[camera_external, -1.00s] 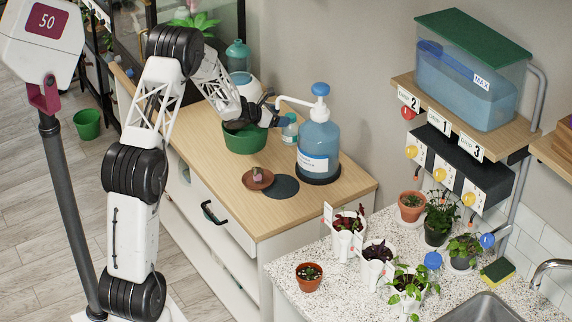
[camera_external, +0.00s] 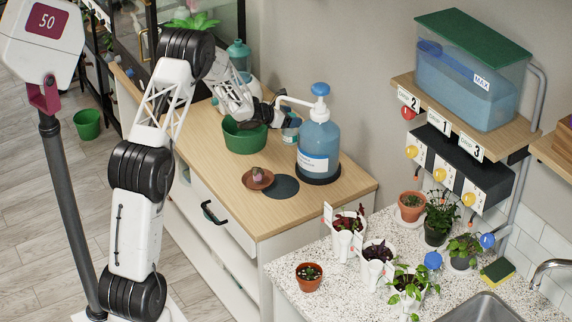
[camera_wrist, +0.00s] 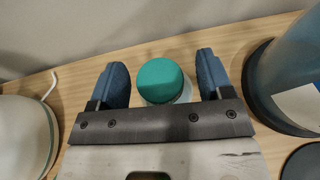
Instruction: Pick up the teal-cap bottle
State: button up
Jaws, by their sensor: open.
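The teal-cap bottle (camera_external: 291,133) stands upright on the wooden cabinet top, between the green pot and the large pump bottle. My gripper is over it and hides much of it in the external view. In the wrist view its round teal cap (camera_wrist: 160,80) lies between the two blue fingertips of my gripper (camera_wrist: 163,70). The fingers are open, with a gap on either side of the cap. A little of the pale bottle body shows below the cap.
The blue pump bottle (camera_external: 319,142) stands close on the right, its spout reaching toward my gripper. The green pot (camera_external: 244,138) is close on the left. The wall is behind.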

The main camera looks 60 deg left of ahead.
jog(key=shift+c, duration=0.5)
jog(key=c, duration=1.2)
jog(key=shift+r, duration=0.1)
jog(key=shift+c, duration=0.2)
notch_tip(320, 180, up, 18)
dwell(0.3)
